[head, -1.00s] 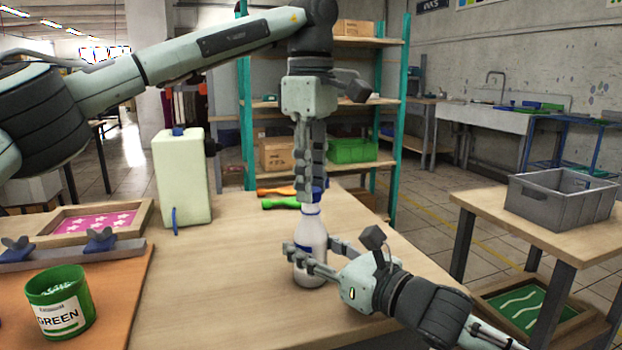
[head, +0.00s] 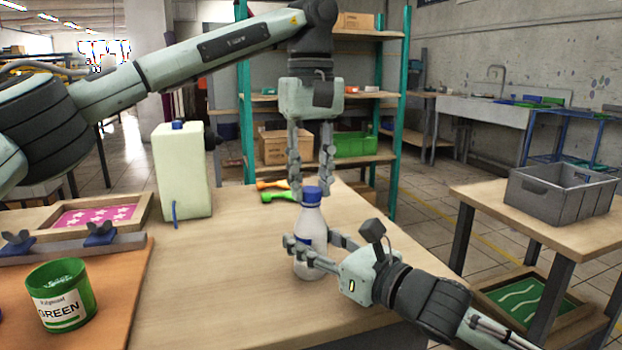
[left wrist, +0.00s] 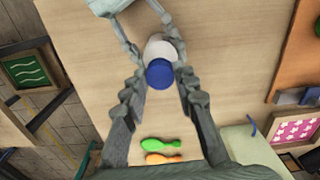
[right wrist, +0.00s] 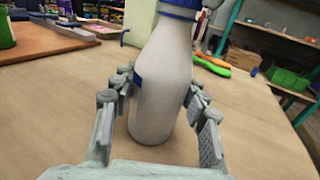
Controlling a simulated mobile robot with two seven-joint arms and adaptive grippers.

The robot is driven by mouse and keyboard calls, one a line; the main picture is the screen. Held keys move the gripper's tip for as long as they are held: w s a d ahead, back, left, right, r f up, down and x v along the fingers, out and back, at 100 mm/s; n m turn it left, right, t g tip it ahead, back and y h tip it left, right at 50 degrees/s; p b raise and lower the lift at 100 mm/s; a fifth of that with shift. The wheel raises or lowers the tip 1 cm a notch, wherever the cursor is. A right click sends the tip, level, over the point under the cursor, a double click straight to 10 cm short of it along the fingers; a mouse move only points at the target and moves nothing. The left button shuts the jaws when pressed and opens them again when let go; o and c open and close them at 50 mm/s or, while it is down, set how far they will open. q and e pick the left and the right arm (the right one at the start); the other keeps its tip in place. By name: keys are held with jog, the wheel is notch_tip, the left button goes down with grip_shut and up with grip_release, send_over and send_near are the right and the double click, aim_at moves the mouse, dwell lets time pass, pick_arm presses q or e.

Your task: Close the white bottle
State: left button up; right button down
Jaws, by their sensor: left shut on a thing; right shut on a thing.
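The white bottle (head: 312,235) stands upright on the wooden table, with its blue cap (head: 312,195) on top. The bottle fills the middle of the right wrist view (right wrist: 163,90). My right gripper (head: 308,252) comes in low from the right and is shut on the bottle's body. My left gripper (head: 311,190) points straight down from above, with its fingers on either side of the cap, shut on it. In the left wrist view the cap (left wrist: 160,73) lies between the fingertips, seen from above. The threads under the cap are hidden, so I cannot tell how tight it sits.
A pale canister (head: 182,172) stands at the table's back left. Green and orange tools (head: 278,195) lie behind the bottle. A green paint pot (head: 60,295) and a pink screen frame (head: 97,216) are at left. A grey crate (head: 560,195) sits on the right table. Table front is clear.

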pick_arm(q)
jog(key=m, duration=1.1)
jog(key=o, duration=0.7)
jog(key=shift+r, duration=2.25)
jog(key=shift+c, duration=0.6)
